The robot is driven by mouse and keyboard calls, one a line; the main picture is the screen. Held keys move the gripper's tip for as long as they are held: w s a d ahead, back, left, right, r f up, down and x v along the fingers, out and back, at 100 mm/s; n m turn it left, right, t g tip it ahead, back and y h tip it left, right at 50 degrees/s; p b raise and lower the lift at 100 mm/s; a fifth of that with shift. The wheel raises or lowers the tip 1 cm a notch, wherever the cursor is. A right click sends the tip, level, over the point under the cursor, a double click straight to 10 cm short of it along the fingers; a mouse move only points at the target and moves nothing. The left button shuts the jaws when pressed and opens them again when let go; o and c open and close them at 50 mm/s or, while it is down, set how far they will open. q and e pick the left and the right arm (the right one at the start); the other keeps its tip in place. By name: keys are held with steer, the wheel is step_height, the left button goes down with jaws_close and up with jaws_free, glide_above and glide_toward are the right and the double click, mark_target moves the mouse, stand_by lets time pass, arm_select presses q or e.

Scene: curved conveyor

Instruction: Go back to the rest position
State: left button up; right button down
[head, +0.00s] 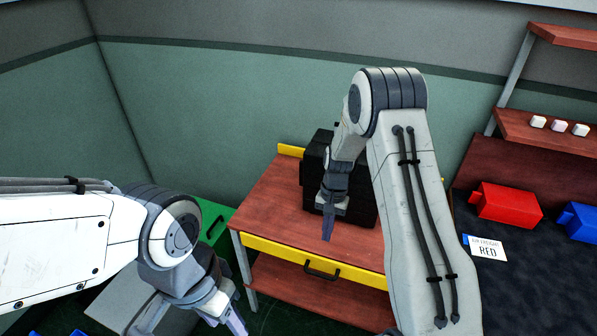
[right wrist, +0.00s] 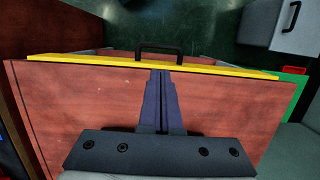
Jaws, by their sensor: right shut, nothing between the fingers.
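My right gripper (head: 328,228) hangs over the red-brown wooden table in the head view, in front of a black box-like object (head: 312,170). In the right wrist view its two dark fingers (right wrist: 161,90) lie together, shut with nothing between them. They point toward the table's yellow front edge. My left gripper (head: 236,322) is low in the head view, left of the table. Its fingers are small and partly cut by the lower edge, so I cannot tell whether they are open.
The table (head: 275,205) has a yellow drawer front (head: 275,253) with a black handle. A green cabinet (head: 212,225) stands left of it.

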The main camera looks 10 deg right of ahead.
steer(key=s+a+r+n+t, duration=0.1)
steer(key=s+a+r+n, duration=0.6)
steer(key=a+r, duration=0.6)
steer(key=s+a+r+n, duration=0.1)
steer(key=s+r+n, duration=0.2)
steer(key=s, duration=0.7)
steer(key=s+a+r+n+t, duration=0.1)
steer(key=s+r+n, duration=0.3)
steer(key=s, duration=0.6)
steer(key=shift+a, duration=0.65)
